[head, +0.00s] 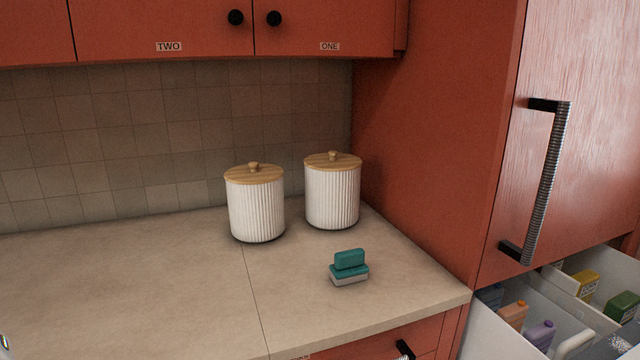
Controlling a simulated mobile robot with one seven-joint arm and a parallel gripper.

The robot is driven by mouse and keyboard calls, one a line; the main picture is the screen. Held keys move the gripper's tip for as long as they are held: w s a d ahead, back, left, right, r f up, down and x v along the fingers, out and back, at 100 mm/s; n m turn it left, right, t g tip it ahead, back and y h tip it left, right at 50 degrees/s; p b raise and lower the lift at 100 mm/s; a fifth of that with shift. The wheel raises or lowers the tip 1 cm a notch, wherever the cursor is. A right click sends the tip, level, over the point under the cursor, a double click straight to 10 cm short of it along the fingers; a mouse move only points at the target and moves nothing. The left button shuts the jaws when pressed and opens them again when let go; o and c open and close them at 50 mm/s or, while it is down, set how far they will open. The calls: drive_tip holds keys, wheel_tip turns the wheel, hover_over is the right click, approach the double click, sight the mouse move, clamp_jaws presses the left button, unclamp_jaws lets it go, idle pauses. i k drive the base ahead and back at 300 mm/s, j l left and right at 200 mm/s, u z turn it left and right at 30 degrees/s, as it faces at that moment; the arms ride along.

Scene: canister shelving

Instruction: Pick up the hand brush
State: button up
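The hand brush (349,267) is a small teal block with a raised handle and a pale underside. It sits upright on the countertop (150,280), near the front right corner and in front of two canisters. Nothing touches it. My gripper is not clearly in view; only a small grey fragment shows at the lower left edge, and I cannot tell what it is.
Two white ribbed canisters with wooden lids, one on the left (257,208) and one on the right (332,196), stand behind the brush. A tall red cabinet (440,130) rises at right. An open drawer (500,325) holds bottles and boxes. The left counter is clear.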

sight(349, 267)
drive_tip(key=i+j+z, duration=0.35)
drive_tip(key=j, duration=0.15)
drive_tip(key=i+j+z, duration=0.2)
drive_tip(key=i, duration=0.35)
drive_tip(key=j, duration=0.1)
